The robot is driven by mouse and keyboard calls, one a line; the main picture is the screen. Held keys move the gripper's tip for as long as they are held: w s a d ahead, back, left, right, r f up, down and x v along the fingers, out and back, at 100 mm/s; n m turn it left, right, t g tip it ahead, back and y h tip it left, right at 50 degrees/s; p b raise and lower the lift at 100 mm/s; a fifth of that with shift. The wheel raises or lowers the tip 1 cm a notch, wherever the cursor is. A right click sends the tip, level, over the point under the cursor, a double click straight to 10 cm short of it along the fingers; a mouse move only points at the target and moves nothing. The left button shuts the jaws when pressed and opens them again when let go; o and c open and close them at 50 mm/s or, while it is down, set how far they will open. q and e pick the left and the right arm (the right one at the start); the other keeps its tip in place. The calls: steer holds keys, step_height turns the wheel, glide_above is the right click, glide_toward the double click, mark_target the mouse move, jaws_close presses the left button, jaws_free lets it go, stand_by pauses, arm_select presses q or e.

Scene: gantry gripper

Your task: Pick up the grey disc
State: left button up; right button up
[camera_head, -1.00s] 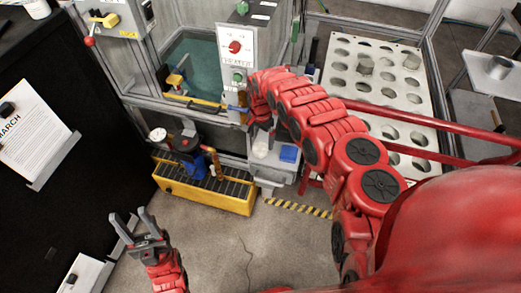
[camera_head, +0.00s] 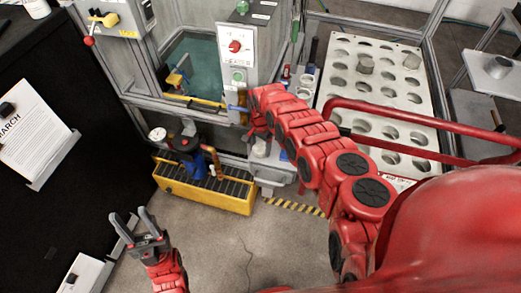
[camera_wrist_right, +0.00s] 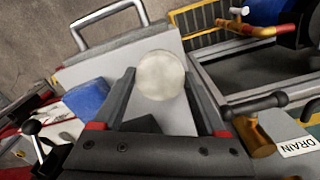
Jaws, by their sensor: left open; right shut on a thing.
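The grey disc (camera_wrist_right: 160,76) is round and pale in the right wrist view, between the fingertips of my right gripper (camera_wrist_right: 160,88). The gripper is shut on it, one finger on each side. In the head view my right gripper (camera_head: 260,138) is by the small shelf below the heater panel, largely hidden by its own arm, and the disc shows as a small pale spot (camera_head: 260,149). My left gripper (camera_head: 134,227) is open and empty over the floor at lower left, far from the disc.
A yellow tray (camera_head: 228,203) with a blue-and-copper pump (camera_head: 190,152) stands left of the shelf. A blue block (camera_wrist_right: 86,98) lies near my right gripper. A white panel with round holes (camera_head: 350,88) is behind my right arm.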

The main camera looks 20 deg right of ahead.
mark_target(261, 147)
steer(key=shift+c, duration=0.6)
steer(key=shift+r, duration=0.15)
steer(key=shift+r, duration=0.55)
step_height(261, 147, up, 3)
steer(key=shift+w+d+f, duration=0.1)
steer(key=shift+f, duration=0.1)
steer(key=s+a+r+p, duration=0.1)
steer(key=s+a+p, duration=0.3)
steer(key=s+a, duration=0.7)
steer(key=shift+s, duration=0.45)
